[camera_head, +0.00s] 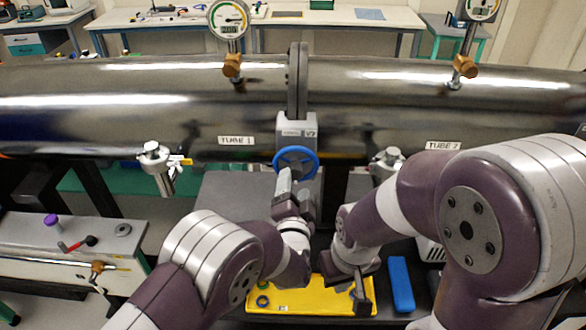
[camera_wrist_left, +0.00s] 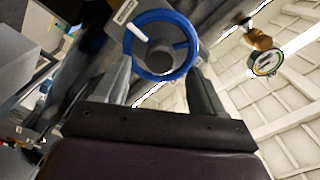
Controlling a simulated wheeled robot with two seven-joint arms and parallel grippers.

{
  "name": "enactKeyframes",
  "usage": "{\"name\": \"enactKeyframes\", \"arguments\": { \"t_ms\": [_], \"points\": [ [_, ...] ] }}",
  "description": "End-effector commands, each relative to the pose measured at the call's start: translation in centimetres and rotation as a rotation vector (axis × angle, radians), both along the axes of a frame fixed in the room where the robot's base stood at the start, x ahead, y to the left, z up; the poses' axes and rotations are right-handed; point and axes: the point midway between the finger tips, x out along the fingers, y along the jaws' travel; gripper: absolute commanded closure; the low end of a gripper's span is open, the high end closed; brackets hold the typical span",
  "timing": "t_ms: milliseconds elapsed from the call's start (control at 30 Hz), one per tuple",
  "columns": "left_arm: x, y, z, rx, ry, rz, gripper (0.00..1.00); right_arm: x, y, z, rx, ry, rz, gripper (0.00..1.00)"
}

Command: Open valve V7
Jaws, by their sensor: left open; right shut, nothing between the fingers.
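The blue handwheel (camera_head: 296,162) of valve V7 sits on a grey valve body (camera_head: 297,130) with a V7 label, at the flange between the two tubes. My left gripper (camera_head: 296,180) is just below and in front of the wheel. In the left wrist view its fingers (camera_wrist_left: 160,85) are open, with the blue wheel (camera_wrist_left: 140,68) ahead at the fingertips. I cannot tell whether they touch its rim. The wheel's hub and a pale spoke show in that view. My right gripper (camera_head: 361,298) is shut and empty, low over the yellow tray.
The yellow tray (camera_head: 330,295) holds small rings. A blue box (camera_head: 401,284) lies to its right. Gauges (camera_head: 229,18) (camera_head: 481,8) stand on the tubes labelled TUBE 1 (camera_head: 237,141) and TUBE 2 (camera_head: 443,146). A small valve with a yellow handle (camera_head: 181,161) hangs left of V7.

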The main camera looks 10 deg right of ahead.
Motion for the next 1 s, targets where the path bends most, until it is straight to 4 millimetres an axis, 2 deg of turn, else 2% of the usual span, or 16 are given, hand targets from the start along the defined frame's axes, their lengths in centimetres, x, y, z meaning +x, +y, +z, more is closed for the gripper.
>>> {"name": "enactKeyframes", "arguments": {
  "t_ms": [33, 200, 533, 567, 700, 733, 1000],
  "points": [
    [0.9, -0.2, 0.3, 0.001, 0.001, 0.002, 0.31, 0.0, 0.0, 0.8, 0.000, 0.000, 0.000, 1.00],
    [3.0, -0.8, 0.1, 0.001, 0.002, 0.001, 0.31, 0.0, 0.0, 1.3, 0.000, 0.000, 0.000, 1.00],
    [3.6, -1.0, 0.0, -0.001, 0.001, -0.001, 0.31, 0.0, 0.0, 1.4, 0.000, 0.000, 0.000, 1.00],
    [3.6, -1.0, 0.0, -0.001, 0.001, -0.001, 0.34, 0.0, 0.0, 1.4, 0.000, 0.000, 0.000, 1.00],
    [3.6, -1.0, 0.0, -0.001, 0.002, -0.001, 0.79, 0.0, 0.0, 1.4, 0.000, 0.000, 0.000, 1.00],
    [3.6, -1.0, 0.0, -0.001, 0.002, -0.001, 0.86, 0.0, 0.0, 1.4, 0.000, 0.000, 0.000, 1.00],
    [3.6, -1.0, -0.2, -0.018, 0.008, -0.002, 0.86, 0.0, 0.0, 0.9, 0.000, 0.000, 0.000, 1.00]
  ]
}}
